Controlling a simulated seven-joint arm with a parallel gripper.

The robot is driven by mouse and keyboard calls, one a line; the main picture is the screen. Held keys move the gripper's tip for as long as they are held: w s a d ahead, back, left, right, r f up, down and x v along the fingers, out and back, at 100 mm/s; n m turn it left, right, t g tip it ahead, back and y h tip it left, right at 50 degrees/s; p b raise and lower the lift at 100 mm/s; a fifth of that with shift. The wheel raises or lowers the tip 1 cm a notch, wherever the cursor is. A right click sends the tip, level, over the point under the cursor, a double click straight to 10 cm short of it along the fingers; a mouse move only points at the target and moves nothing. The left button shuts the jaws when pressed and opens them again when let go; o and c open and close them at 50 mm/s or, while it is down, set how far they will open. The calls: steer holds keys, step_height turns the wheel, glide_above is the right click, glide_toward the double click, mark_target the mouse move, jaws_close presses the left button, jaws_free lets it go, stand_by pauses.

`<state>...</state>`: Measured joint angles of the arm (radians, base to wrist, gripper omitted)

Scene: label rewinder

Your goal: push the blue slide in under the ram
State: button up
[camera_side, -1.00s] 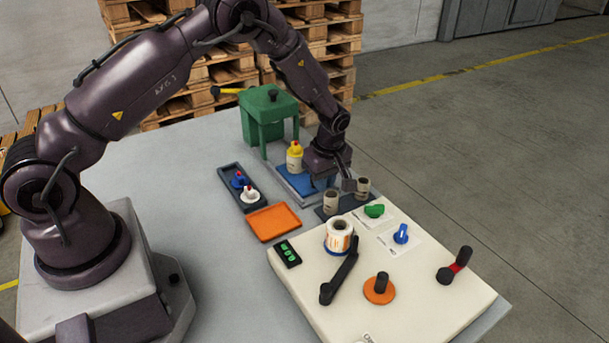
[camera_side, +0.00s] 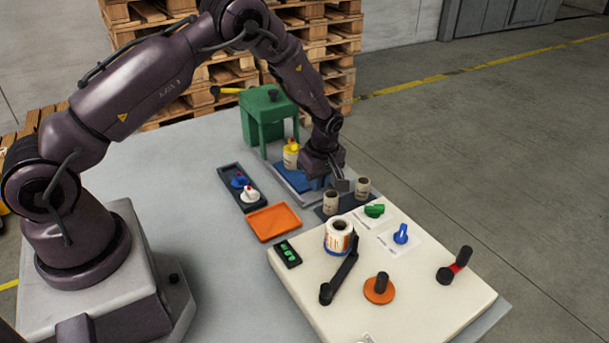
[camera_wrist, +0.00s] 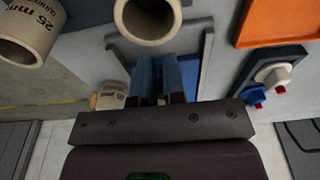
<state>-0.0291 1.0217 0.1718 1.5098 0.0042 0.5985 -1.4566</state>
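The blue slide (camera_side: 289,172) lies in a grey guide at the foot of the green press (camera_side: 265,108). A yellow bottle with a red tip (camera_side: 291,153) stands upright on it, in front of the press opening. My gripper (camera_side: 338,184) is low at the slide's near end, its fingers close together. In the wrist view the fingers (camera_wrist: 162,88) sit over blue surfaces between the guide's rails. My wrist hides part of the slide, and exact finger contact is unclear. The ram is hidden inside the press.
The cream rewinder (camera_side: 330,290) fills the front.

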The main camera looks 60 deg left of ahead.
steer(key=shift+a, duration=4.65)
steer(key=shift+d, duration=0.1)
steer(key=shift+d, duration=1)
step_height(320, 180, up, 7)
